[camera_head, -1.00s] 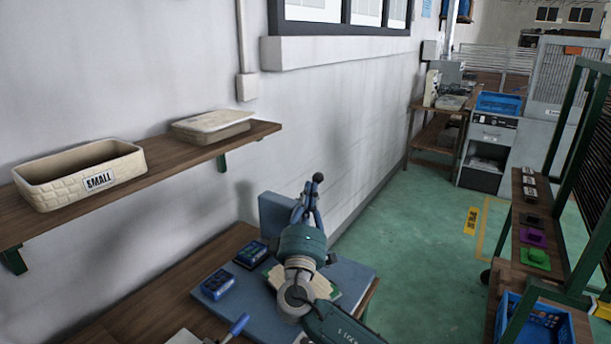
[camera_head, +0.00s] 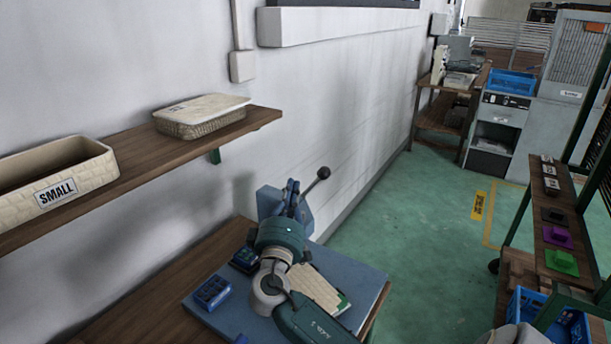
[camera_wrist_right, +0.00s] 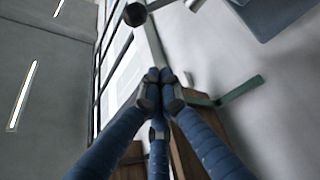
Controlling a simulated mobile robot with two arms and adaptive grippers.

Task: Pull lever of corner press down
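The corner press (camera_head: 270,200) is a blue block at the far edge of a blue board on the wooden bench. Its lever ends in a dark ball knob (camera_head: 323,173) and slants up to the right. My right gripper (camera_head: 291,186) has blue fingers and is in front of the press, just left of the knob, hiding part of the press and lever. In the right wrist view its fingertips (camera_wrist_right: 161,82) meet with nothing seen between them. The knob (camera_wrist_right: 135,14) is beyond them at the top, apart from them. My left gripper is not in view.
A wooden shelf (camera_head: 140,157) on the left wall holds a bin marked SMALL (camera_head: 85,170) and a lidded basket (camera_head: 203,128). Blue boxes (camera_head: 211,293) and a light panel (camera_head: 318,290) lie on the board. Green floor is open to the right.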

